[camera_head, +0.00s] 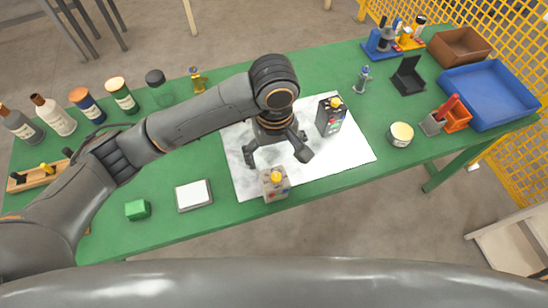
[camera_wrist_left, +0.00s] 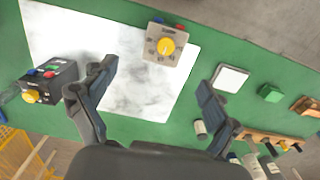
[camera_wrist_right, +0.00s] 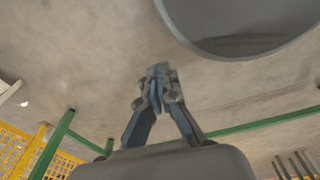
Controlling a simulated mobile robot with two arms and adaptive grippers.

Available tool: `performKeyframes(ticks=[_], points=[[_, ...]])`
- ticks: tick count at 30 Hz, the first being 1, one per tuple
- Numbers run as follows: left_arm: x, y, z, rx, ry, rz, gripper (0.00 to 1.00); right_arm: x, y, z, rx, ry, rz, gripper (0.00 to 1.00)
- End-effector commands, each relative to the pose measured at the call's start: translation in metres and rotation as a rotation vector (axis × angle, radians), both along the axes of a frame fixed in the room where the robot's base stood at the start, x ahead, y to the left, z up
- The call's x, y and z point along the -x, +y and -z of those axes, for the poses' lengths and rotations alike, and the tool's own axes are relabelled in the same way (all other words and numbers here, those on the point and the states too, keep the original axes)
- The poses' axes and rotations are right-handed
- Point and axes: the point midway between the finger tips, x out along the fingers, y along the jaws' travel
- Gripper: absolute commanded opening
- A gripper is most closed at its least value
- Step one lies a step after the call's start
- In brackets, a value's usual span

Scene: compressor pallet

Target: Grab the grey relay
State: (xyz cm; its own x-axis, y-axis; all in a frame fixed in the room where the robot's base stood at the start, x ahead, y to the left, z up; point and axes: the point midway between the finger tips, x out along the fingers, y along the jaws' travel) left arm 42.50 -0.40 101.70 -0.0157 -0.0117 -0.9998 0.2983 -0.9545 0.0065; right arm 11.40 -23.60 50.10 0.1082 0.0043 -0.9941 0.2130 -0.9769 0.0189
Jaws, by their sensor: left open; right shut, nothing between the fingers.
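The grey relay (camera_head: 275,184) is a light grey block with a yellow dial. It stands at the near edge of a white marbled sheet (camera_head: 350,158) on the green table. It also shows in the left wrist view (camera_wrist_left: 170,44), beyond and between the fingers. My left gripper (camera_head: 278,158) is open and empty above the sheet, just behind the relay and apart from it. A black relay (camera_head: 329,117) with a yellow dial stands on the sheet to the right; it shows at left in the left wrist view (camera_wrist_left: 50,80). My right gripper (camera_wrist_right: 157,88) is shut and empty, over the floor.
A white square pad (camera_head: 193,195) and a green block (camera_head: 137,209) lie left of the relay. Several bottles (camera_head: 52,115) stand at far left. A round tin (camera_head: 400,134), a blue tray (camera_head: 490,95) and a brown bin (camera_head: 459,47) are at right.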

Motion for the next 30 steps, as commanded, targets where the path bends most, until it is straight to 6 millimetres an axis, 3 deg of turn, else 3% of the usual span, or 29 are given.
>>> performKeyframes(ticks=[3, 5, 12, 15, 18, 24, 30], points=[[-0.001, 0.002, 0.005, -0.016, 0.002, -0.015, 0.89, -0.016, 0.0, -0.002, -0.001, -0.021, 0.001, 0.0], [0.0, 0.002, 0.013, -0.019, 0.005, -0.016, 0.89, -0.013, 0.0, -0.003, -0.001, -0.018, 0.002, 0.0], [0.0, 0.003, 0.06, -0.016, 0.003, -0.015, 0.89, 0.045, -0.003, -0.006, 0.006, 0.067, 0.001, 0.0], [-0.001, 0.002, 0.074, -0.014, 0.002, -0.015, 0.89, 0.056, -0.003, -0.007, 0.007, 0.082, 0.0, 0.0], [-0.001, 0.002, 0.083, -0.014, 0.0, -0.014, 0.89, 0.048, -0.003, -0.008, 0.006, 0.07, 0.0, 0.0], [-0.002, 0.003, 0.099, -0.015, 0.002, -0.015, 0.89, 0.005, 0.002, -0.019, -0.002, 0.005, 0.0, 0.0], [-0.004, 0.003, 0.128, -0.015, 0.001, -0.014, 0.89, 0.006, 0.003, -0.025, -0.003, 0.008, 0.0, 0.0]])
